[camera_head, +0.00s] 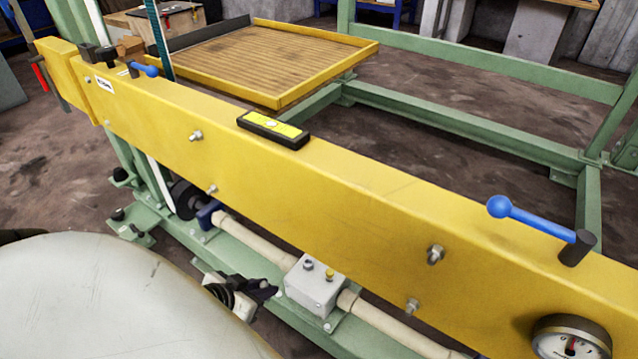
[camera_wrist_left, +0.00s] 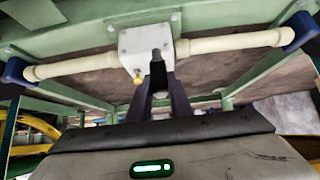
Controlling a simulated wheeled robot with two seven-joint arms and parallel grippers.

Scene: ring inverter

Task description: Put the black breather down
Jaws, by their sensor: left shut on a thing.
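A small dark piece, the black breather (camera_wrist_left: 157,57), is held at the fingertips of my left gripper (camera_wrist_left: 160,85), seen in the left wrist view against the grey box (camera_wrist_left: 148,42). In the head view my left gripper (camera_head: 262,290) is low, just left of the grey box (camera_head: 312,290) and apart from it; the piece in its fingers is hard to tell from the dark fingertips. The box carries a dark round fitting (camera_head: 308,265) and a yellow breather (camera_head: 330,275). My right gripper is not in view.
Beige pipes (camera_head: 250,245) run into the box on both sides along the green frame (camera_head: 215,275). A large yellow beam (camera_head: 330,200) passes above, bearing a level (camera_head: 273,129), a blue-handled lever (camera_head: 540,225) and a dial (camera_head: 570,340). A slatted tray (camera_head: 370,47) stands behind.

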